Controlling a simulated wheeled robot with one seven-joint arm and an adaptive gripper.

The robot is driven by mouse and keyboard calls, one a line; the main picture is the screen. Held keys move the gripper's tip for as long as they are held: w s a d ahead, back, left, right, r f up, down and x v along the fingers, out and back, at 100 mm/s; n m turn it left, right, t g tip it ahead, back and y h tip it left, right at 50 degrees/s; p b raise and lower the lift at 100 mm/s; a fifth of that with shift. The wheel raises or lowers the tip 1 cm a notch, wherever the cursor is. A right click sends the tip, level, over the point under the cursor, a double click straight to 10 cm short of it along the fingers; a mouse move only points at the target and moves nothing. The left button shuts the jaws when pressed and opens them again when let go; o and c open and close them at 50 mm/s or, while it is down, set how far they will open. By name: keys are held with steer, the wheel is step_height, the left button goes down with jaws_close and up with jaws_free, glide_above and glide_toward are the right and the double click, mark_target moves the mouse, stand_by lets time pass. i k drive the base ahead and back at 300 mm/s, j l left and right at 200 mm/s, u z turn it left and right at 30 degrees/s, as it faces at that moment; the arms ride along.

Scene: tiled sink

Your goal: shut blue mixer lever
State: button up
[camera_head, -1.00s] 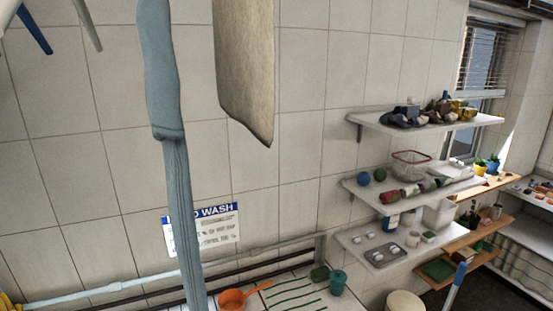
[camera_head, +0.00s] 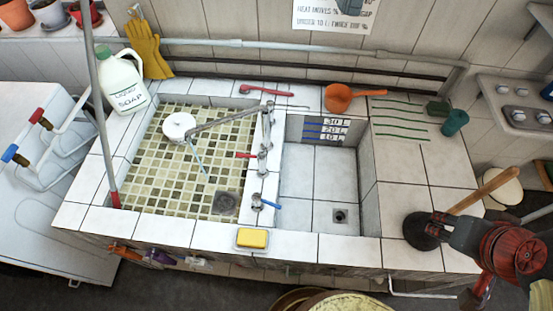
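The blue mixer lever (camera_head: 270,204) shows in the head view on the front end of the dividing wall between the two basins. It points right, toward the deep right basin. A red lever (camera_head: 246,155) sits behind it on the same wall and points left. The metal mixer spout (camera_head: 225,122) reaches left over the tiled basin. A dark and red mechanical part (camera_head: 510,250) at the lower right looks like my arm's end, well right of the lever. I cannot make out its fingers or whether they hold anything.
A yellow sponge (camera_head: 252,238) lies on the front ledge just below the blue lever. A plunger with a wooden handle (camera_head: 485,192) is at the right. An orange ladle (camera_head: 340,97) and a soap jug (camera_head: 120,80) stand at the back. The right basin (camera_head: 320,175) looks empty.

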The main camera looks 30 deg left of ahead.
mark_target(257, 198)
steer(key=u, duration=1.75)
steer(key=j+u, duration=0.1)
steer(key=j, duration=0.4)
